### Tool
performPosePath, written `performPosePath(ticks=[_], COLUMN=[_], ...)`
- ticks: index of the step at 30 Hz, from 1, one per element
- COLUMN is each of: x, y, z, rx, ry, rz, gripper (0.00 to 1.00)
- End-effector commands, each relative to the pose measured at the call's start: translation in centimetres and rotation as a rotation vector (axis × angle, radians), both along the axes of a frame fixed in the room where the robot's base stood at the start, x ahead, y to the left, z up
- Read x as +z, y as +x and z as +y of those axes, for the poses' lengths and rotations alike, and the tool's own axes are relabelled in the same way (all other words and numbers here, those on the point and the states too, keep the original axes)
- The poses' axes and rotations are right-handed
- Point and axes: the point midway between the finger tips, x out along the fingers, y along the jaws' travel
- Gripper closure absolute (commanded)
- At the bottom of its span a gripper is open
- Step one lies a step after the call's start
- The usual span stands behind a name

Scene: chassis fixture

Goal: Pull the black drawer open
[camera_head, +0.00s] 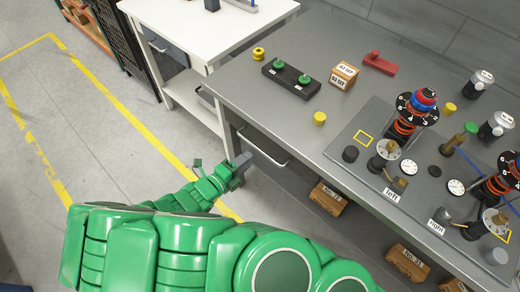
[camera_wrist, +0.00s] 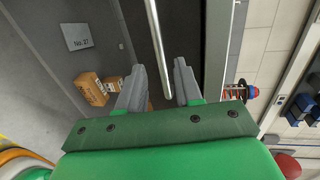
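The black drawer sits under the near left part of the grey workbench; its dark front (camera_wrist: 188,28) fills the upper middle of the wrist view. Its silver bar handle (camera_head: 264,149) juts out below the bench edge. In the wrist view the handle (camera_wrist: 157,45) runs down between my two grey fingers, with a gap visible on each side. My gripper (camera_wrist: 159,68) is open around the bar's line; whether a finger touches it I cannot tell. In the head view my gripper (camera_head: 241,165) is at the handle's left end. The drawer appears closed.
The grey workbench (camera_head: 235,85) carries a black block with green knobs (camera_head: 291,78), a small box (camera_head: 343,75) and a fixture plate. Cardboard boxes (camera_head: 329,197) stand beneath it. A white table (camera_head: 215,40) stands behind left. The floor at left is open, marked with yellow lines.

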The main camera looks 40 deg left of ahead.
Motion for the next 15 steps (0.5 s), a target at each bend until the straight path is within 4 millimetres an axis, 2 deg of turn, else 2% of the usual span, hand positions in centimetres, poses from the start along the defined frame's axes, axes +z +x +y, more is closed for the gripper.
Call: performPosePath(ticks=[15], x=[-1.0], y=[4.8], z=[0.0], rx=[-0.004], ry=[0.003], rz=[0.003], gripper=[0.65])
